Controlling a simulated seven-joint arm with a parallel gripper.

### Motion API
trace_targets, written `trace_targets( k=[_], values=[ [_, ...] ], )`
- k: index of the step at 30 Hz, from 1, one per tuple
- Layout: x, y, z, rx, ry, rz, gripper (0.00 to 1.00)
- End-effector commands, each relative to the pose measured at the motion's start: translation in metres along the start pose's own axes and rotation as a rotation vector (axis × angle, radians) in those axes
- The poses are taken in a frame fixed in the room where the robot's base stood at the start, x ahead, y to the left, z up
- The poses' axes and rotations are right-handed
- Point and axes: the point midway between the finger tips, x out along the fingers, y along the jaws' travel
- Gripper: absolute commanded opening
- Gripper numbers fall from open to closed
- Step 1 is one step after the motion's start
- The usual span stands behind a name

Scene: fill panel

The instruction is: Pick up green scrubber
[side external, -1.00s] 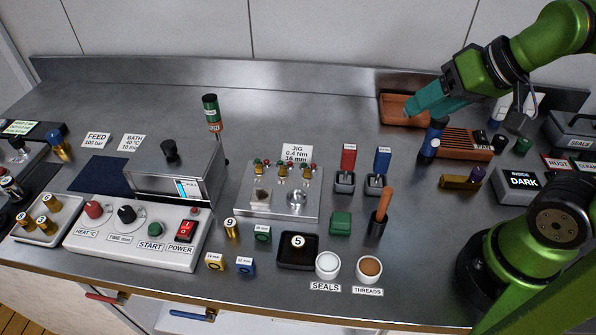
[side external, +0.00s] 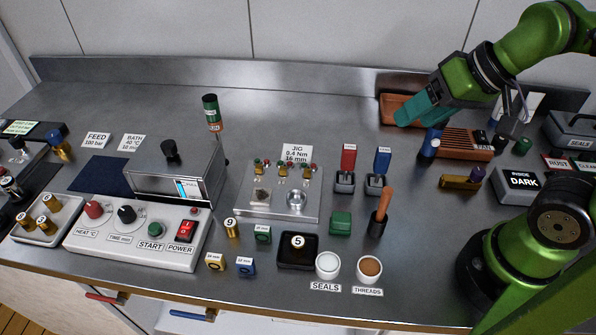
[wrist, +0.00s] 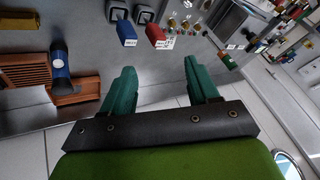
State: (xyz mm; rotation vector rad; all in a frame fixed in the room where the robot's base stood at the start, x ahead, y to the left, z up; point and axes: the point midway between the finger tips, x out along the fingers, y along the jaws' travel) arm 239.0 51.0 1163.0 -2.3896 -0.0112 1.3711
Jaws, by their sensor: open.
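My gripper (side external: 405,114) is open and empty, above the back right of the bench in front of the orange-brown tray. Its two teal fingers stand well apart in the wrist view (wrist: 158,85), with nothing between them. A squat green block (side external: 340,223) sits on the bench right of the jig, well toward the front from my gripper. A taller green-topped piece with a brown lower part (side external: 211,112) stands behind the bath housing, far to the left. I cannot tell for sure which of these is the green scrubber.
Close to my gripper are the orange-brown tray (side external: 391,101), a blue cylinder (side external: 431,143) and a slatted brown rack (side external: 467,143). Red (side external: 348,158) and blue (side external: 383,160) handles stand in grey holders. A dark cup with an orange handle (side external: 385,203) stands right of the block.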

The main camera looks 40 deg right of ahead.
Motion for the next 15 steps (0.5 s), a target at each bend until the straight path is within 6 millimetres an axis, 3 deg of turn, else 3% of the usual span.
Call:
trace_targets(
  k=[4, 15],
  values=[
    [0.029, -0.030, 0.014, -0.333, -0.168, 0.025, 0.60],
    [0.080, -0.089, 0.054, -1.736, -0.542, -0.112, 0.60]
  ],
)
